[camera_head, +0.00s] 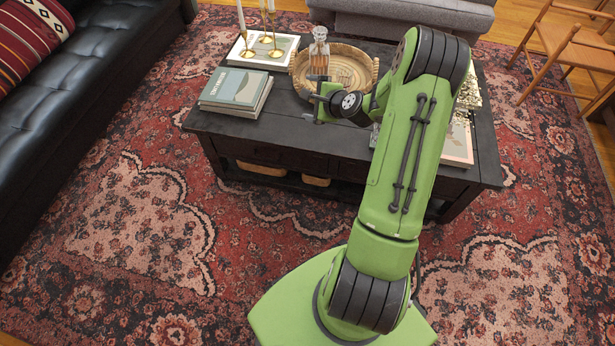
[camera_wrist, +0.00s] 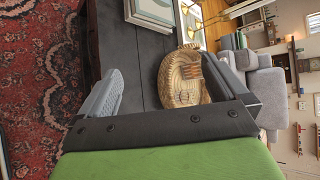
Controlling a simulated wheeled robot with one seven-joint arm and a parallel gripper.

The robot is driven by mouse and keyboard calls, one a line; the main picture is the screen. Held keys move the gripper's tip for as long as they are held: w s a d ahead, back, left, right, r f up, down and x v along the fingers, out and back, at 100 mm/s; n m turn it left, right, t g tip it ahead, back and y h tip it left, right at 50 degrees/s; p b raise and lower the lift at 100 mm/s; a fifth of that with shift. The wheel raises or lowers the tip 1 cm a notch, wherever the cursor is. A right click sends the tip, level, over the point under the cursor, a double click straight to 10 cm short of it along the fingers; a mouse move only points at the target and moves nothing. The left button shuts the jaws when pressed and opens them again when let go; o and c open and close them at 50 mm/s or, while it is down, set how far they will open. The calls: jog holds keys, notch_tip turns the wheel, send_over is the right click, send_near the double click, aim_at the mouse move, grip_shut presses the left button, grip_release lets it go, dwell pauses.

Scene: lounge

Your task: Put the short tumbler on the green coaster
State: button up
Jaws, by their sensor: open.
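I cannot make out the short tumbler or the green coaster in either view; my arm hides part of the table top. My gripper (camera_head: 316,98) is over the dark coffee table (camera_head: 285,133), near the front rim of the round wicker tray. In the wrist view my gripper (camera_wrist: 168,78) has its two fingers spread wide apart, with nothing held between them. The wicker tray (camera_wrist: 172,92) shows beyond the fingers, towards the right one.
A glass decanter (camera_head: 319,48) stands at the wicker tray (camera_head: 300,72). Stacked books (camera_head: 232,88) lie at the table's left, with candlesticks (camera_head: 265,42) on a book behind. A plant (camera_head: 469,92) and a pale book (camera_head: 458,148) are at the right. Bare table lies between books and gripper.

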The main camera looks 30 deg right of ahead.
jog(key=s+a+r+n+g, duration=0.2)
jog(key=s+a+r+n, duration=0.3)
jog(key=a+r+n, duration=0.35)
jog(key=s+a+r+n+g, duration=0.2)
jog(key=s+a+r+n, duration=0.45)
jog(key=a, duration=0.35)
jog(key=s+a+r+n+g, duration=0.1)
jog(key=s+n, duration=0.3)
jog(key=s, duration=0.6)
jog(key=s+a+r+n+g, duration=0.1)
jog(key=s+a+r+n, duration=0.1)
jog(key=s, duration=0.7)
jog(key=shift+s+a+r+n, duration=0.25)
jog(key=shift+s+r+n, duration=0.2)
jog(key=shift+n, duration=0.55)
